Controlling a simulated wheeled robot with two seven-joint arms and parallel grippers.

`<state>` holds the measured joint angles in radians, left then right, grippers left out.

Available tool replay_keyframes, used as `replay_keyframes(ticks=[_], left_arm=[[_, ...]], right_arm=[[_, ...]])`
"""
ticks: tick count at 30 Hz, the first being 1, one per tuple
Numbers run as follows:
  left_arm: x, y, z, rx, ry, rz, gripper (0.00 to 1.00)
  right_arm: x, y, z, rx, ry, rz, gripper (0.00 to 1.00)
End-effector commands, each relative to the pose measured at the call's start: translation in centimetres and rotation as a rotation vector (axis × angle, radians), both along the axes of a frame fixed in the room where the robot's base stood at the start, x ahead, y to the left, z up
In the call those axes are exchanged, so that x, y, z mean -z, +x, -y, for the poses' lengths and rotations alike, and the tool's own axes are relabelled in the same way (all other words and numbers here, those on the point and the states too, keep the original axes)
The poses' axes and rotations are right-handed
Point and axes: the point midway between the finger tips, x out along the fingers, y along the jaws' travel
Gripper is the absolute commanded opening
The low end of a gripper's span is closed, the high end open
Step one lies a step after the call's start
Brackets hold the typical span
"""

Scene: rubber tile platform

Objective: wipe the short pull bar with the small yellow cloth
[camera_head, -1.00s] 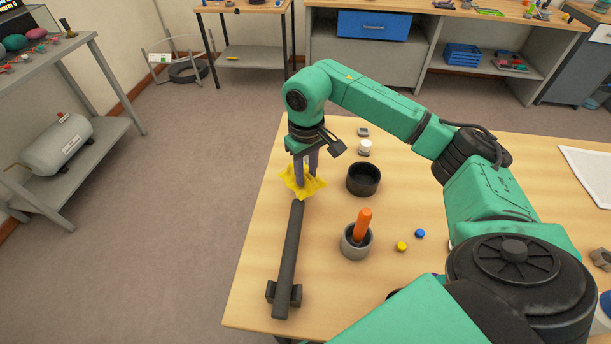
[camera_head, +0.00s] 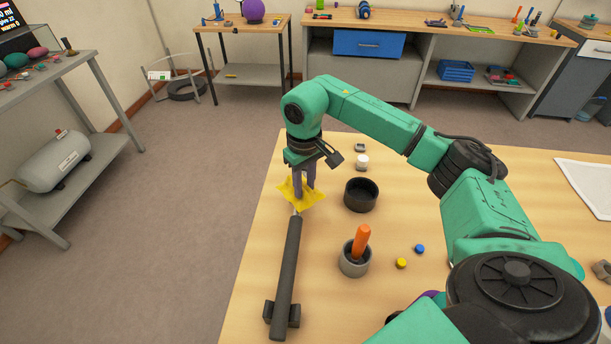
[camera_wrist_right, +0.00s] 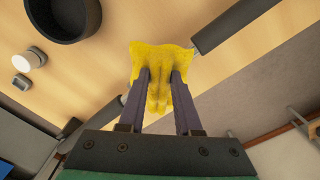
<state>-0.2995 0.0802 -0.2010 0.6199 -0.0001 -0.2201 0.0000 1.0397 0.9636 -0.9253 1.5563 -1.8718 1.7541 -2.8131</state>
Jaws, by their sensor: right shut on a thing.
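The short pull bar (camera_head: 286,275) is a dark bar lying lengthwise near the table's left edge, with a wider block at its near end. My right gripper (camera_head: 298,190) points down just past the bar's far end and is shut on the small yellow cloth (camera_head: 301,197). In the right wrist view, the cloth (camera_wrist_right: 160,75) hangs bunched between the fingers (camera_wrist_right: 160,78), and the bar (camera_wrist_right: 235,24) runs to the upper right from beside it. I cannot tell whether the cloth touches the bar's tip. My left gripper is not in view.
A black bowl (camera_head: 361,196) stands right of the cloth, with a white jar (camera_head: 361,162) behind it. A grey cup (camera_head: 354,260) holding an orange-handled thing (camera_head: 361,240) stands right of the bar. Yellow (camera_head: 401,263) and blue (camera_head: 420,249) pieces lie further right. Open floor borders the table's left edge.

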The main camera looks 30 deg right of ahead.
Motion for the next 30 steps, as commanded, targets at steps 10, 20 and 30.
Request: replay_keyframes(ticks=[10, 20, 30], left_arm=[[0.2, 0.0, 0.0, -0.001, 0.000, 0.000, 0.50], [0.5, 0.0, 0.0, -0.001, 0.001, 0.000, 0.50], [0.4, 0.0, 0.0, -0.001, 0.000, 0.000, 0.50]], right_arm=[[0.3, -2.3, -1.6, -0.001, -0.002, -0.004, 0.00], [0.0, 0.4, 0.4, 0.004, 0.000, -0.002, 0.00], [-0.2, 2.7, 2.0, 0.003, -0.001, 0.000, 0.00]])
